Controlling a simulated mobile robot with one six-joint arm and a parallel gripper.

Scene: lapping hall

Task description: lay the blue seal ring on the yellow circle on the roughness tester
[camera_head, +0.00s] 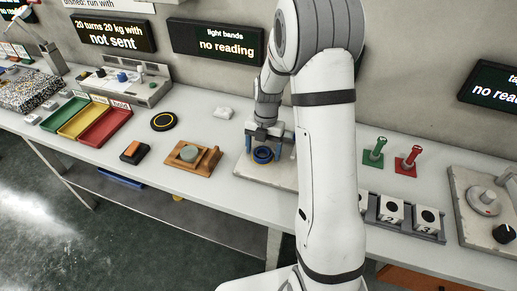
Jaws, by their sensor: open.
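A blue ring-shaped piece (263,155), which looks like the seal ring, sits on a pale flat plate (247,173) near the middle of the bench. My gripper (264,149) points down over it, open, with one blue finger on each side of the ring. I cannot tell whether the fingers touch it. A black disc with a yellow circle (163,121) lies on the bench to the left. A grey instrument (145,92) with a small blue round part stands at the back left; I cannot tell which of these is the roughness tester.
A wooden block with a grey-green disc (194,157) and a black-orange block (134,152) lie left of my gripper. Green, yellow and red trays (103,128) are farther left. Green and red stands (374,153) and a numbered rack (404,217) are right. My arm hides part of the bench.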

